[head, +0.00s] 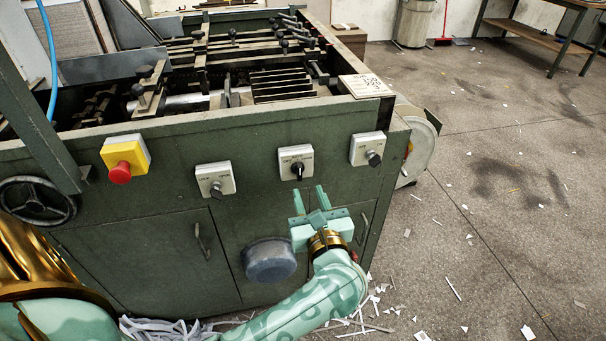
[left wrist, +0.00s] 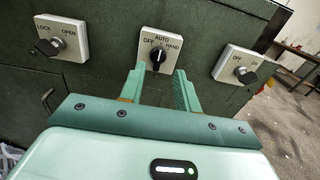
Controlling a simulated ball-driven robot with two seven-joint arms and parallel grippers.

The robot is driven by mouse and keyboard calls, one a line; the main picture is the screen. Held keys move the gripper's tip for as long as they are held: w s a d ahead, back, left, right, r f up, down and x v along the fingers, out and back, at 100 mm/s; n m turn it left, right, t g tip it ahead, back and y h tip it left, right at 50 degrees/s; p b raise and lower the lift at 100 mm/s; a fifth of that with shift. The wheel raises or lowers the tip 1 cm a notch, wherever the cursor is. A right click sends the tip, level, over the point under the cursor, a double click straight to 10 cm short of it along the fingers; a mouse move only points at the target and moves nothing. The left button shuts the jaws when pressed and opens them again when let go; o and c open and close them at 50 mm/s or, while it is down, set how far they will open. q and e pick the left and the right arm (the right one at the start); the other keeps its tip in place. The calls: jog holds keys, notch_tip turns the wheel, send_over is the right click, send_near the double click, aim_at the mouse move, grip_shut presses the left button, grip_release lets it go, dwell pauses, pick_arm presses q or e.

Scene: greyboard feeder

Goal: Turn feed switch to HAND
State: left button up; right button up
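The feed switch (head: 296,163) is the middle white plate on the green machine's front panel. In the left wrist view the switch plate (left wrist: 159,42) is marked OFF, AUTO and HAND, with HAND at the right. Its black knob (left wrist: 158,57) stands about upright, seemingly toward AUTO. My left gripper (head: 310,197) is open and empty, just below and in front of the switch. In the left wrist view its fingers (left wrist: 159,80) stand apart, one on each side below the knob; contact is not visible. My right gripper is not in view.
A LOCK/OPEN switch (left wrist: 62,38) is left of the feed switch and an OFF/ON switch (left wrist: 240,66) right of it. A red stop button (head: 120,172) on a yellow box and a handwheel (head: 36,201) are further left. Floor at right is open, with paper scraps.

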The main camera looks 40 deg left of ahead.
aim_at(300, 170)
pick_arm(q)
jog(key=b+x, duration=0.1)
jog(key=x, duration=0.7)
jog(key=shift+w, duration=0.15)
jog(key=c, duration=0.7)
